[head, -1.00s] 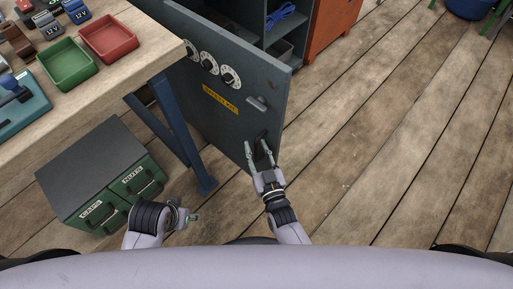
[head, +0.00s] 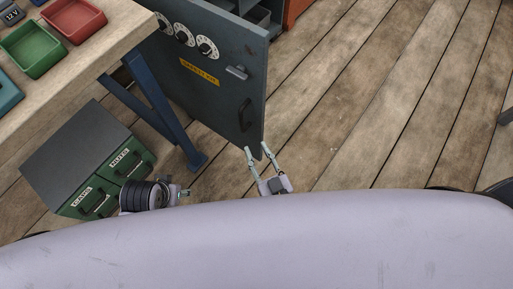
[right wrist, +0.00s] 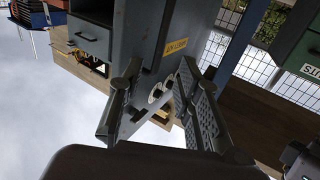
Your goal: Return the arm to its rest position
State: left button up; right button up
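My right gripper (head: 261,153) is open and empty, low in the head view, just below the bottom edge of the open grey cabinet door (head: 222,110). Its fingers also show spread apart in the right wrist view (right wrist: 155,80), with nothing between them.
The workbench (head: 110,45) with a red tray (head: 74,20) and a green tray (head: 34,49) is at upper left. Its blue leg (head: 160,125) and the drawer cabinet (head: 85,160) stand below.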

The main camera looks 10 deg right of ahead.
dwell(0.4)
